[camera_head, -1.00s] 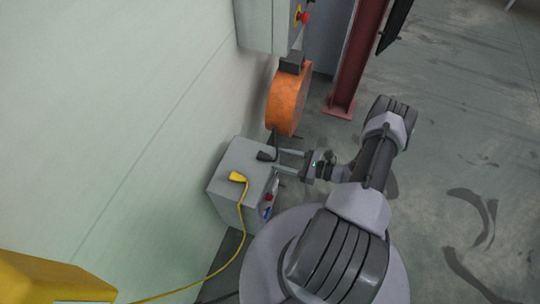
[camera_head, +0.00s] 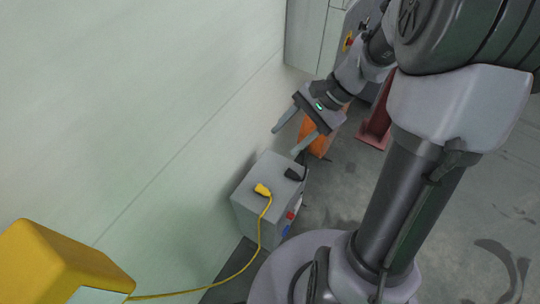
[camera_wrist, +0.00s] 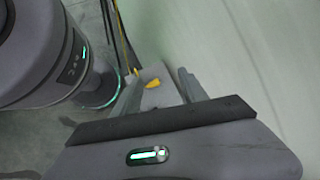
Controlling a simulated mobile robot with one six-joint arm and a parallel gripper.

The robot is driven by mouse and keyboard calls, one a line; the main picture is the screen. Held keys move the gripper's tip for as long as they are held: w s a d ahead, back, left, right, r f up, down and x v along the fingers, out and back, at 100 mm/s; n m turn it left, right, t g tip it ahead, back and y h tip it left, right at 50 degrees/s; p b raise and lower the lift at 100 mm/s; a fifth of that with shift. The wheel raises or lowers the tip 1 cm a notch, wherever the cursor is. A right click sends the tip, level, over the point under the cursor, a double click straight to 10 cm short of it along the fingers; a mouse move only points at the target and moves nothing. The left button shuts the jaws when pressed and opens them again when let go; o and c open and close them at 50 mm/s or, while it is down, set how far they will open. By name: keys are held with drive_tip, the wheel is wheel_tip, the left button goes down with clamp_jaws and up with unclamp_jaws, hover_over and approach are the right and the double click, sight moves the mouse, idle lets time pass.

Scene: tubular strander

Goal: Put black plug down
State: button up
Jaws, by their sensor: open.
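The black plug (camera_head: 294,174) lies on top of the grey box (camera_head: 262,208), near its right rear edge, with its black cord running off behind. The yellow plug (camera_head: 262,190) lies on the same top, to its left. My gripper (camera_head: 294,142) is open and empty, raised above and behind the box, with its fingers pointing down to the left. In the wrist view the fingers of my gripper (camera_wrist: 189,85) are apart, with the yellow plug (camera_wrist: 182,77) beyond them. The black plug cannot be made out in the wrist view.
A pale wall (camera_head: 120,120) stands close on the left. A yellow cord (camera_head: 240,270) runs along the floor to a yellow casing (camera_head: 55,260). Open floor lies at the right.

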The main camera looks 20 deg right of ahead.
drive_tip(key=s+a+r+n+t+h, duration=0.5)
drive_tip(key=s+a+r+n, duration=0.35)
drive_tip(key=s+r, duration=0.35)
wheel_tip(320, 180, down, 7)
drive_tip(key=b, duration=0.7)
drive_tip(key=shift+w+a, duration=0.15)
drive_tip(key=shift+a, duration=0.3)
drive_tip(key=shift+m, duration=0.25)
